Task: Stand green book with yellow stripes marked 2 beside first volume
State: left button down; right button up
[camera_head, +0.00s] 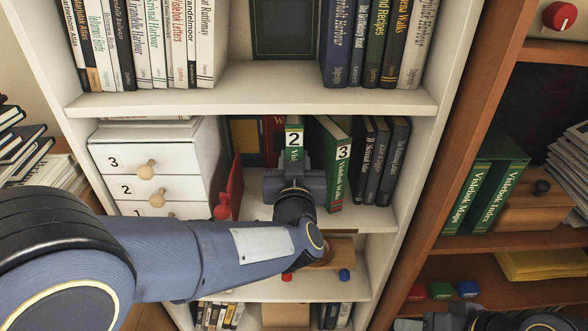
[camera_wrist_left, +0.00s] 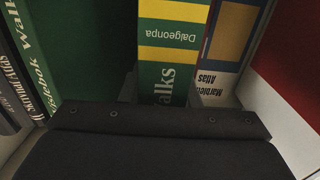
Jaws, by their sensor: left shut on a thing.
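The green book with yellow stripes marked 2 (camera_head: 293,138) is upright in the middle shelf bay. My left gripper (camera_head: 293,172) is shut on its spine from the front and hides its lower part. The left wrist view shows its striped spine (camera_wrist_left: 172,42) between the fingers. A green book marked 3 (camera_head: 335,165) stands just right of it in the head view, leaning slightly. I cannot make out a volume marked 1. My right gripper (camera_head: 432,322) shows only in part at the bottom right edge, its jaws unclear.
A white drawer unit (camera_head: 150,165) and a red bookend-like piece (camera_head: 232,188) stand to the left. A blue and yellow atlas (camera_wrist_left: 228,40) is beside the held book. Dark books (camera_head: 380,160) stand right of volume 3. The shelf above (camera_head: 250,102) limits height.

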pick_arm(q)
jog(key=f, duration=0.1)
jog(key=w+f, duration=0.1)
jog(key=shift+w+f, duration=0.1)
jog(key=shift+f, duration=0.55)
jog(key=shift+f, duration=0.1)
jog(key=c, duration=1.5)
grip_release()
jog(key=shift+f, duration=0.2)
jog(key=shift+c, duration=0.2)
jog(key=o, duration=0.5)
jog(key=shift+c, duration=0.2)
jog(key=shift+r, duration=0.1)
jog(key=shift+r, duration=0.2)
jog(key=s+b, duration=0.1)
jog(key=s, duration=1.1)
jog(key=shift+s+f, duration=0.1)
